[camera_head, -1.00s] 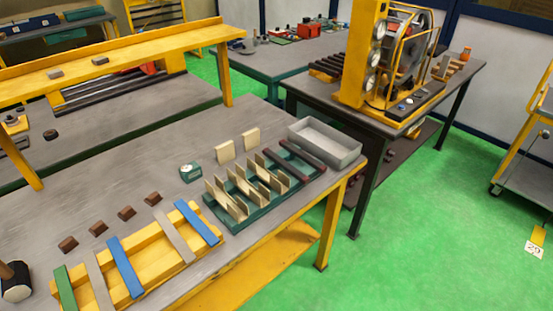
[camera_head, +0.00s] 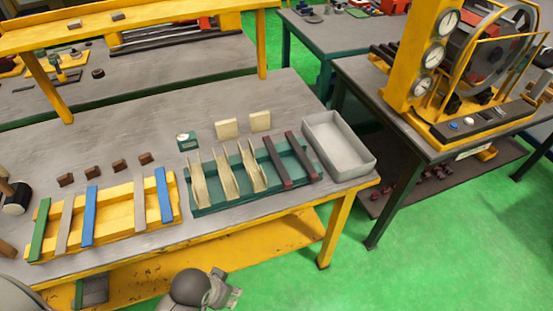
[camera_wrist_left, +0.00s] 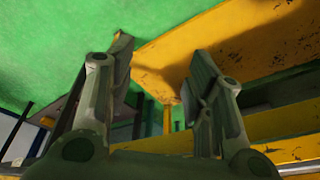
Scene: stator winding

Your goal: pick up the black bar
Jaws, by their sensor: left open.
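Two dark, nearly black bars with reddish front ends lie side by side across the right part of the green tray. The left bar (camera_head: 277,162) and the right bar (camera_head: 301,157) are a short gap apart. The green tray (camera_head: 207,204) stands on the grey workbench. My left gripper (camera_head: 226,293) is low at the bottom edge of the head view, in front of the bench and well away from the bars. In the left wrist view its two fingers (camera_wrist_left: 158,78) are spread with nothing between them. My right gripper is not in view.
Pale slotted pieces (camera_head: 227,176) stand in the tray left of the bars. A grey open bin (camera_head: 340,147) is close on their right. A yellow rack (camera_head: 122,228) with coloured strips is further left. The yellow bench edge (camera_head: 235,228) lies between my gripper and the tray.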

